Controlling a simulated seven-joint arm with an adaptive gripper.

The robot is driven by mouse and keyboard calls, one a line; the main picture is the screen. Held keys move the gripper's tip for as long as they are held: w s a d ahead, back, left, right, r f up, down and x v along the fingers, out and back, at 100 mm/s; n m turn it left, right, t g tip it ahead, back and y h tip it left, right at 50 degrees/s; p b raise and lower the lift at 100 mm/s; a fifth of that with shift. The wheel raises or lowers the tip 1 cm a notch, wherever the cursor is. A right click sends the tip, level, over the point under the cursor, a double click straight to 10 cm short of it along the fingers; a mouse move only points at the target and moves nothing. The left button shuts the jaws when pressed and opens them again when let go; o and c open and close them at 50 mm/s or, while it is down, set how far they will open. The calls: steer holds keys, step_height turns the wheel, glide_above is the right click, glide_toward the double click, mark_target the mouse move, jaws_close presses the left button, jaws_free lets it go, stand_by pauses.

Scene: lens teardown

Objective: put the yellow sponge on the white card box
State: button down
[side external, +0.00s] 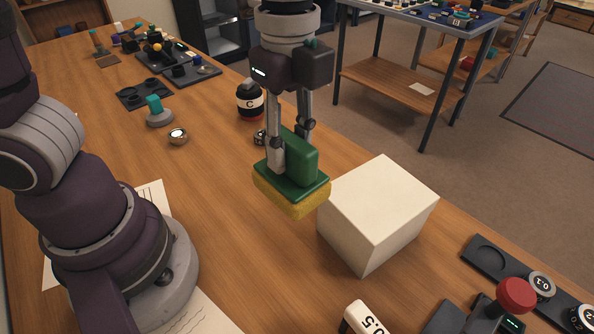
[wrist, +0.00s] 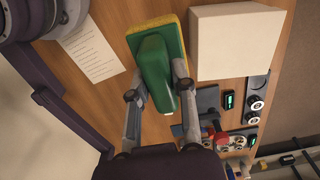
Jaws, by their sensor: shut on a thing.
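The yellow sponge (side external: 290,200) has a green backing plate and a green block handle (side external: 302,158) on top. My gripper (side external: 290,155) is shut on the green handle, with the yellow face turned down. In the side view the sponge appears raised above the table, left of the white card box (side external: 378,212); its right corner is close to the box's left edge in the picture, and I cannot tell whether they touch. In the wrist view the sponge (wrist: 172,28) is held between the fingers, with the white box (wrist: 235,42) to its right. The box top is bare.
A black bottle marked C (side external: 250,100) stands behind the gripper. A red knob device (side external: 517,296) and a dark tray with weights (side external: 490,258) lie right of the box. A white cylinder (side external: 362,318) is at the front. Papers (wrist: 92,50) lie left of the sponge.

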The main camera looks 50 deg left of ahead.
steer(key=w+d, duration=0.1)
steer(key=w, duration=0.1)
steer(key=w+d+f, duration=0.1)
steer(key=w+d, duration=0.1)
steer(key=w, duration=0.1)
steer(key=w+d, duration=0.2)
steer(key=w, duration=0.1)
steer(key=shift+w+f, duration=0.2)
steer(key=shift+f, duration=1.55)
steer(key=shift+f, duration=0.1)
steer(key=c, duration=0.9)
jaws_free()
steer(key=shift+c, duration=0.2)
